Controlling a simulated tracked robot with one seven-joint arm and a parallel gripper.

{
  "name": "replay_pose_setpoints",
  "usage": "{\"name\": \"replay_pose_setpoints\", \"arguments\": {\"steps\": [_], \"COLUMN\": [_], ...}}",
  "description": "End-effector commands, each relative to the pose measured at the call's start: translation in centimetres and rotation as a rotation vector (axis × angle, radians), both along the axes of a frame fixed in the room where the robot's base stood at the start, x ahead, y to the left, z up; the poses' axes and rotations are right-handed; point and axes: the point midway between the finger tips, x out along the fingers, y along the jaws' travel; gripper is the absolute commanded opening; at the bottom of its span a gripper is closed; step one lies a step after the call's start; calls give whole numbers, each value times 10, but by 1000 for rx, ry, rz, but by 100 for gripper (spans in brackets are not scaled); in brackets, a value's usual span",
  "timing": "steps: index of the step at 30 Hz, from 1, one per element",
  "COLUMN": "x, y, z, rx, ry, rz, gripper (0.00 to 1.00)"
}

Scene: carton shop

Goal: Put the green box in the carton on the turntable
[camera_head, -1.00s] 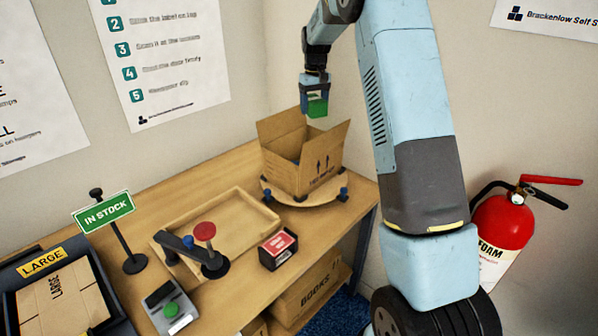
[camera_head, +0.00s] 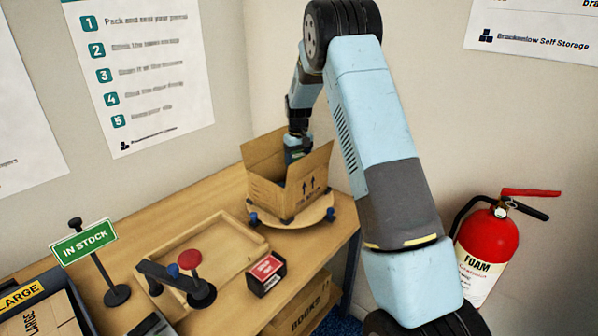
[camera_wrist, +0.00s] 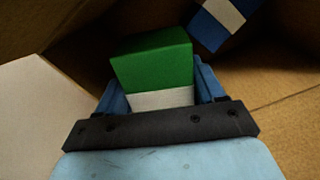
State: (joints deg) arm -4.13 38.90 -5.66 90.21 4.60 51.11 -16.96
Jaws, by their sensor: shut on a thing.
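The green box (camera_wrist: 152,62), green with a white band, is between the fingers of my gripper (camera_wrist: 155,95) in the wrist view. My gripper is shut on it. In the head view my gripper (camera_head: 297,153) reaches down into the open top of the brown carton (camera_head: 283,196), and the box is mostly hidden behind the carton's flaps. The carton stands upright with its flaps up on the round wooden turntable (camera_head: 318,212). In the wrist view brown carton walls surround the box. Whether the box touches the carton floor I cannot tell.
A blue and white thing (camera_wrist: 222,20) shows near the box in the wrist view. On the bench are a wooden tray (camera_head: 232,242), a small red-topped box (camera_head: 266,273), a stand with a red disc (camera_head: 190,260) and an IN STOCK sign (camera_head: 83,242). A fire extinguisher (camera_head: 487,245) is at right.

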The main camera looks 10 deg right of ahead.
Motion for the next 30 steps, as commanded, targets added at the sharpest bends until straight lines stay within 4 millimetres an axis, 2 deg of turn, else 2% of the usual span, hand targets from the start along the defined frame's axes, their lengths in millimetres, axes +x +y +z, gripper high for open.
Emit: {"name": "replay_pose_setpoints", "arguments": {"steps": [9,30], "x": [-1,0], "y": [-1,-1], "z": [-35,-46], "rx": [-1,0], "ry": [2,0], "rz": [-1,-1], "gripper": [35,35]}}
